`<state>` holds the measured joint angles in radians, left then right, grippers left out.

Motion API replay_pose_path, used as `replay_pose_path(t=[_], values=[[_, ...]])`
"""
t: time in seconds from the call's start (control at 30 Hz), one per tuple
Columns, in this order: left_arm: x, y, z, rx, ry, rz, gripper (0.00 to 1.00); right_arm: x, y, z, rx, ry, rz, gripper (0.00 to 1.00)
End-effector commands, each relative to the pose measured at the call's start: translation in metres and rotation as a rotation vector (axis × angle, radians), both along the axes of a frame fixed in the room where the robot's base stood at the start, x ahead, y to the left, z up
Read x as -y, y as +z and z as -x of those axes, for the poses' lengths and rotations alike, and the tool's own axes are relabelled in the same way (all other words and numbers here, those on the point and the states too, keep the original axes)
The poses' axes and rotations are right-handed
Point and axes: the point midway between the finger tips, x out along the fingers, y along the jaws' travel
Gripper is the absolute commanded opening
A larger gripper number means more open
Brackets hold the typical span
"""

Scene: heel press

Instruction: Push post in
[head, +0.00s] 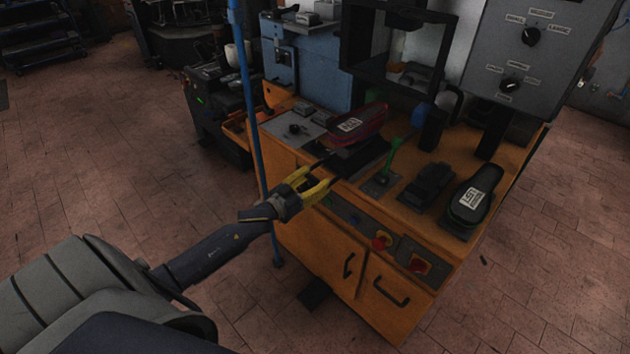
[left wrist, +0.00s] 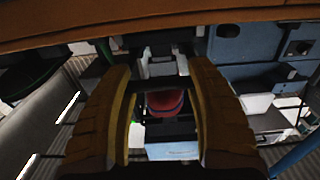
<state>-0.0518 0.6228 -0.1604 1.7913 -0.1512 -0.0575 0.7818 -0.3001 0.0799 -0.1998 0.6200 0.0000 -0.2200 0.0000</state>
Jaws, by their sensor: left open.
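My left gripper (head: 312,188) has yellow fingers and is open, near the front left edge of the orange bench. Its fingers also show in the left wrist view (left wrist: 165,100), spread apart with nothing clearly held between them. A red shoe-shaped piece (head: 361,124) with a white label lies over a black support (head: 352,157), just behind and right of the gripper. I cannot tell which part is the post; the black support may be part of it. A red rounded thing (left wrist: 165,103) shows beyond the fingers in the left wrist view. My right gripper is not in view.
The orange bench (head: 330,255) carries a green lever (head: 393,152), a black labelled shoe-shaped piece (head: 472,195) and red buttons (head: 381,241). A grey control box (head: 535,50) hangs at upper right. A thin blue pole (head: 246,90) stands left of the bench.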

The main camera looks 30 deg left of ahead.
Motion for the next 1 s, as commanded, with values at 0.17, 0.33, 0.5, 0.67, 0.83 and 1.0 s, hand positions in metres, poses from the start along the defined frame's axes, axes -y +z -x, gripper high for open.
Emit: replay_pose_path(t=[0.17,0.33,0.5,0.67,0.83,1.0], values=[[0.0009,-0.0012,0.0004,-0.002,-0.001,0.001,0.23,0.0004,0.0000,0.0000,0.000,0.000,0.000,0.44],[0.0011,-0.0015,0.0006,-0.002,-0.001,0.001,0.04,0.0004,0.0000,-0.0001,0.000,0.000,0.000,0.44],[0.0012,-0.0017,0.0006,-0.003,-0.001,0.000,0.00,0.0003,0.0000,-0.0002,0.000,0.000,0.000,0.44],[0.0010,-0.0019,0.0005,-0.003,-0.001,0.000,0.00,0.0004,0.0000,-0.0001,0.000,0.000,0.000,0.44],[0.0008,-0.0021,0.0006,-0.003,0.000,0.000,0.00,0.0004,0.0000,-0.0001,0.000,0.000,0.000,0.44],[0.0007,-0.0023,0.0006,-0.004,0.000,0.000,0.00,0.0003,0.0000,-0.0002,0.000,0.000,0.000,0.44]])
